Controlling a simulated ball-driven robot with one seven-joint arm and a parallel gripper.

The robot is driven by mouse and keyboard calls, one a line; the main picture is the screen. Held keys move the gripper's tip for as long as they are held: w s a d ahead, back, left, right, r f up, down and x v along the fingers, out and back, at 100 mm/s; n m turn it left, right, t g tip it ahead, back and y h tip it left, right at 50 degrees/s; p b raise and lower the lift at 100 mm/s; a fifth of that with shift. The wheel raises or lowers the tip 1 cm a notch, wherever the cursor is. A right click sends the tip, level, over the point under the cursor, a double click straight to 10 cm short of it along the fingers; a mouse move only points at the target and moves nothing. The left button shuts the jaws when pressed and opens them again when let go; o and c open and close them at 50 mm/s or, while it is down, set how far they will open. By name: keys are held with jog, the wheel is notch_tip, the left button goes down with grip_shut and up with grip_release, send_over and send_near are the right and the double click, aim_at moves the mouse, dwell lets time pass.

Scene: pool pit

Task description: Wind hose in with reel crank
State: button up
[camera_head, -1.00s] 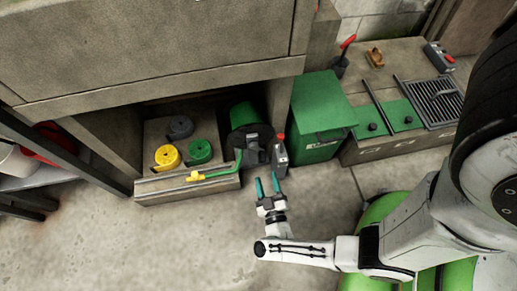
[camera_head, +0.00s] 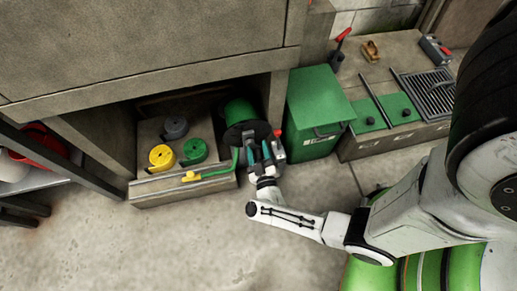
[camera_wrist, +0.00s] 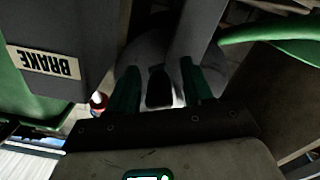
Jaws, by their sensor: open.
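The reel (camera_head: 240,112), a green drum with a dark flange, stands in the recess under the concrete ledge. The green hose (camera_head: 218,172) runs left from it along the low block's front to a yellow nozzle (camera_head: 190,176). A grey brake housing (camera_head: 277,151) with a red knob stands right of the reel; its BRAKE label (camera_wrist: 45,62) reads upside down in the wrist view. My open gripper (camera_head: 259,153) is in front of the reel, left of the housing. In the wrist view a dark upright piece (camera_wrist: 160,88) shows between my fingers; I cannot tell whether it is the crank or whether they touch it.
A green bin (camera_head: 318,110) stands close right of the housing. The concrete ledge (camera_head: 150,75) overhangs the recess. The floor in front is clear.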

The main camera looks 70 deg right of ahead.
grip_shut()
dwell(0.4)
jog(key=shift+f+m, duration=0.1)
jog(key=shift+m, duration=0.2)
jog(key=w+a+r+m+b, duration=0.1)
jog(key=w+a+m, duration=0.1)
jog(key=m, duration=0.9)
jog(key=w+a+r+m+b, duration=0.2)
jog(key=w+m, duration=0.1)
jog(key=m, duration=0.9)
jog(key=shift+a+r+m, duration=0.15)
jog(key=shift+r+m, duration=0.15)
jog(key=shift+w, duration=0.1)
dwell(0.4)
